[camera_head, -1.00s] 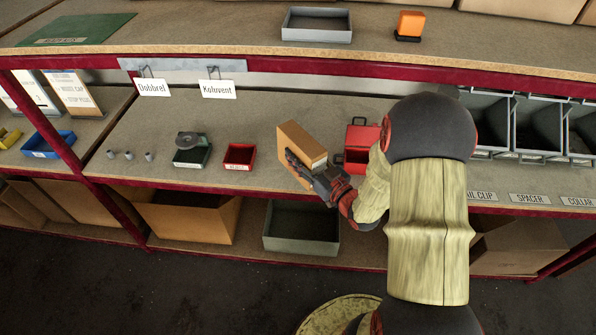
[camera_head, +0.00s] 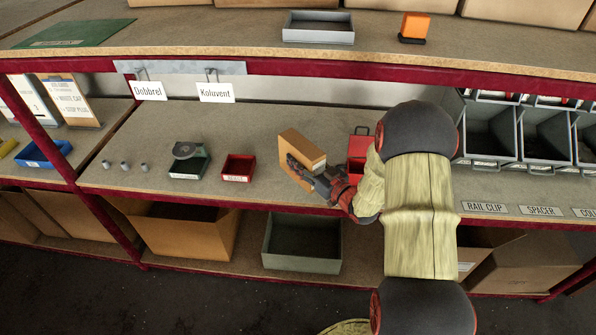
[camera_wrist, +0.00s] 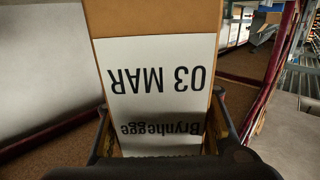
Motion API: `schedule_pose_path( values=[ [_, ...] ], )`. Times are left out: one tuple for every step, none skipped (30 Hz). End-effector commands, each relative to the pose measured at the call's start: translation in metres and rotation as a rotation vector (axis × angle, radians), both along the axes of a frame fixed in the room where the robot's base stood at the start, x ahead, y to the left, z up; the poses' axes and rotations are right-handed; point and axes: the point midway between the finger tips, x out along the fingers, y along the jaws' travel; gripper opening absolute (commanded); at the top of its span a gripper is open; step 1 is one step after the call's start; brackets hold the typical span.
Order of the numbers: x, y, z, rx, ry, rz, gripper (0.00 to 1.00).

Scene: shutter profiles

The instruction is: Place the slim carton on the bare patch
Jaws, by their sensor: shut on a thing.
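The slim carton (camera_head: 304,150) is a brown box at the middle shelf, right of the small red bin. My gripper (camera_head: 303,174) is shut on its near lower part. I cannot tell whether the carton touches the shelf. In the wrist view the carton (camera_wrist: 150,18) stands between the fingers, with a white label (camera_wrist: 155,75) reading "03 MAR" and "Brynhegge" upside down. The middle shelf (camera_head: 235,125) has bare board behind and left of the carton, below hanging tags "Dobbrel" (camera_head: 149,91) and "Koluvent" (camera_head: 215,92). No marked outline shows which part is the bare patch.
A small red bin (camera_head: 238,168) and a dark green bin with a grey disc (camera_head: 188,160) stand left. A red box (camera_head: 360,150) is close right of the carton, partly behind my arm. Grey bins (camera_head: 490,135) are further right. The upper shelf edge (camera_head: 300,77) runs overhead.

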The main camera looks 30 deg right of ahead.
Motion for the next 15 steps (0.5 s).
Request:
schedule_pose_path(
  values=[
    [0.007, 0.000, -0.009, -0.001, -0.004, 0.001, 0.04],
    [0.010, -0.001, -0.012, -0.001, -0.004, 0.000, 0.04],
    [0.014, -0.001, -0.015, -0.002, -0.004, 0.000, 0.04],
    [0.016, -0.001, -0.017, -0.002, -0.005, 0.000, 0.04],
    [0.017, -0.001, -0.019, -0.002, -0.004, 0.000, 0.04],
    [0.019, -0.001, -0.020, -0.002, -0.004, 0.000, 0.04],
    [0.020, -0.001, -0.021, -0.002, -0.004, 0.000, 0.04],
    [0.020, -0.002, -0.021, -0.002, -0.004, 0.000, 0.04],
    [0.021, -0.002, -0.023, -0.002, -0.004, 0.000, 0.04],
    [0.023, -0.002, -0.024, -0.002, -0.005, 0.000, 0.04],
    [0.024, -0.002, -0.026, -0.002, -0.005, 0.000, 0.04],
    [0.026, -0.002, -0.029, -0.002, -0.004, 0.000, 0.04],
    [0.029, -0.002, -0.033, -0.002, -0.004, 0.000, 0.04],
    [0.029, -0.002, -0.038, -0.001, -0.003, -0.001, 0.04],
    [0.028, -0.002, -0.046, -0.001, -0.002, -0.001, 0.04]
  ],
)
